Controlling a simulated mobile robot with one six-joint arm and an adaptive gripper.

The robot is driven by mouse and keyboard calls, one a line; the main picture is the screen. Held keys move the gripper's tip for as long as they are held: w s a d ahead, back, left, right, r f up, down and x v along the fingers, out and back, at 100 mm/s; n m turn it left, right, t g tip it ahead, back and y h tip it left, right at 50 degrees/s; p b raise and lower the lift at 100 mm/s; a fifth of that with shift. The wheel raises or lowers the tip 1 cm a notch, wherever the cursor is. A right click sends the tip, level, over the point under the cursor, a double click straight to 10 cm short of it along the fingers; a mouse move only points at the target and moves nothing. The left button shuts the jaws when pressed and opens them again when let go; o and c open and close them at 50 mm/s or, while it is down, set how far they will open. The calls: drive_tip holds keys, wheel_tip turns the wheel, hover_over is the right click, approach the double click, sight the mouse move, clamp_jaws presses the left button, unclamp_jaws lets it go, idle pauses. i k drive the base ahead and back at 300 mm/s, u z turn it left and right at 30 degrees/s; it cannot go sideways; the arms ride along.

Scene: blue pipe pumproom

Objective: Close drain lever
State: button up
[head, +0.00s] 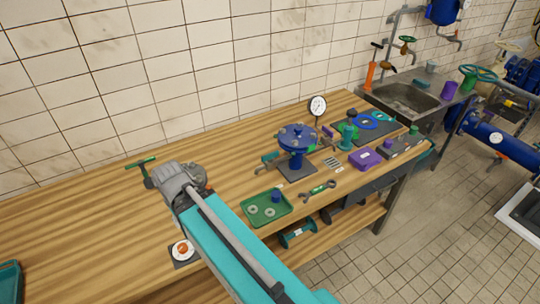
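My teal arm reaches in from the bottom of the head view. Its grey end with my gripper (182,184) is over the left part of the wooden bench, and the fingers are hidden. Just left of it is a green-handled lever (141,162) on a dark stem, its handle lying nearly level. A grey round fitting (197,172) shows partly behind my arm's end. I cannot tell whether my gripper touches the lever. A blue flanged vessel (297,139) on a dark plate stands mid-bench, with a teal-handled lever (269,157) at its left. No label shows which is the drain lever.
A green tray (266,217) with rings and a blue piece, a wrench (319,188), a purple box (365,159) and a gauge (318,105) are on the bench. A plate with a red-orange button (182,250) lies near the front edge.

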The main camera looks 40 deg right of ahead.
sight(269, 157)
drive_tip(key=z, duration=1.15)
drive_tip(key=k, duration=0.85)
drive_tip(key=z, duration=0.4)
drive_tip(key=i, duration=0.9)
drive_tip(key=u, duration=0.05)
